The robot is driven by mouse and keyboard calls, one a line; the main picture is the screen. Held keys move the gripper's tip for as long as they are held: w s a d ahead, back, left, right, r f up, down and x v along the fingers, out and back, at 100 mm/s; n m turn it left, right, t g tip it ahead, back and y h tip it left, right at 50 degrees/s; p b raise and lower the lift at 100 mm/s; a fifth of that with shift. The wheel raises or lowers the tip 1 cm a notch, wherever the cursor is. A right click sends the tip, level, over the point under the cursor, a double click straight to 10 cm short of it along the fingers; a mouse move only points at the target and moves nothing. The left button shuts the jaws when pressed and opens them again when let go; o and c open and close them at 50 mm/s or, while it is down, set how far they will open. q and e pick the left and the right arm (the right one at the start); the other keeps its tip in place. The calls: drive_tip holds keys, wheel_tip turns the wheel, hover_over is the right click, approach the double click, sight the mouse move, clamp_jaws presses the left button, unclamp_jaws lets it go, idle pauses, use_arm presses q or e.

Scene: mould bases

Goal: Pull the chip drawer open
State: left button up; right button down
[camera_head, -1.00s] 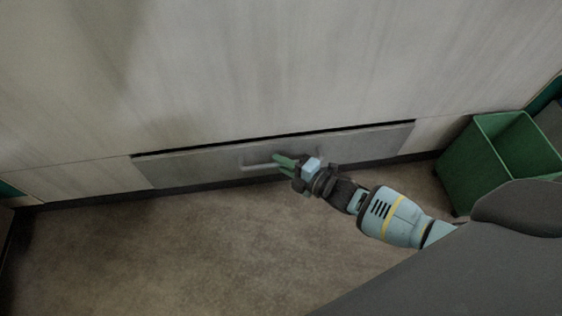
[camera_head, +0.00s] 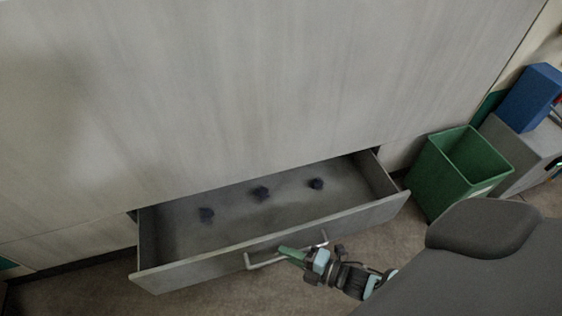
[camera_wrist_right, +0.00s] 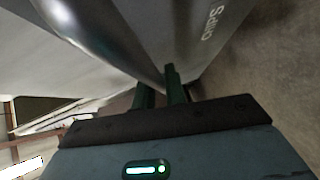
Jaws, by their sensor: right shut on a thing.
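The chip drawer (camera_head: 170,274) is a wide grey drawer low in the pale cabinet, and it stands well open. Its front carries a bar handle (camera_head: 262,264). My left gripper is not in view.
A green bin (camera_head: 440,180) stands on the floor to the right of the drawer. A grey box (camera_head: 515,160) with a blue bin (camera_head: 530,97) on it is farther right. Brown floor (camera_head: 75,298) is clear in front of the cabinet.

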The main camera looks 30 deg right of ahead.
drive_tip(key=s+a+p, duration=0.1)
drive_tip(key=s+a, duration=0.2)
drive_tip(key=s, duration=1)
drive_tip(key=shift+s+a+p, duration=0.35)
drive_tip(key=shift+a+p, duration=0.05)
drive_tip(key=c, duration=1.5)
unclamp_jaws()
drive_tip(key=shift+o, duration=0.2)
drive_tip(key=p+v, duration=0.1)
drive_tip(key=v, duration=0.6)
drive_tip(key=shift+s+d, duration=0.15)
drive_tip(key=shift+s, duration=0.2)
drive_tip(key=shift+r+p, duration=0.15)
drive_tip(key=shift+p, duration=0.15)
